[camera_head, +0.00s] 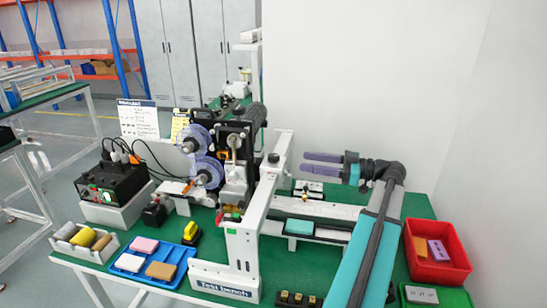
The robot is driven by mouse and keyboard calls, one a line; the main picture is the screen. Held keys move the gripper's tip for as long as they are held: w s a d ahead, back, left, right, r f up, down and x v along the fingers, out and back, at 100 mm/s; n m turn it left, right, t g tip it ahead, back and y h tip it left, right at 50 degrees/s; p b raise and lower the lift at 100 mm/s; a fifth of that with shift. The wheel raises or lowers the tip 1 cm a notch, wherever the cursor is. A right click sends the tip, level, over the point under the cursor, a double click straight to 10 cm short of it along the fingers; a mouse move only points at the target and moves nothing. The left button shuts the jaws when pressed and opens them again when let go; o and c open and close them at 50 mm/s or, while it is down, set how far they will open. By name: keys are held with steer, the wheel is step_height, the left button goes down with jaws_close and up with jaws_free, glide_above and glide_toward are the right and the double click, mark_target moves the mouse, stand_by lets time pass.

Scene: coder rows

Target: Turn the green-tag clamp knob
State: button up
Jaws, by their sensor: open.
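My gripper (308,163) reaches in from the right above the bench. Its two purple fingers point left and are apart, with nothing between them. A white upright frame (243,262) stands left of the gripper, with a dark round knob (273,158) near its top. The gripper is to the right of this knob and not touching it. Small red and green parts (230,214) show lower on the frame's left side. They are too small to tell whether one is a green tag on a clamp knob. No clearly readable green tag shows.
Blue-rimmed reels (205,171) and a dark motor stand behind the frame. A black control box (112,186) with cables is at left. A blue tray (186,258), grey bin (62,243) and red bin (462,262) sit on the green bench. A white wall (400,70) is behind.

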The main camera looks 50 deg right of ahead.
mark_target(274, 155)
steer(key=p+x, duration=0.3)
steer(key=x, duration=0.9)
steer(key=shift+w+a+f+p, duration=0.1)
steer(key=shift+w+a+p, duration=0.05)
steer(key=shift+p, duration=0.15)
steer(key=c, duration=1)
steer(key=shift+c, duration=0.2)
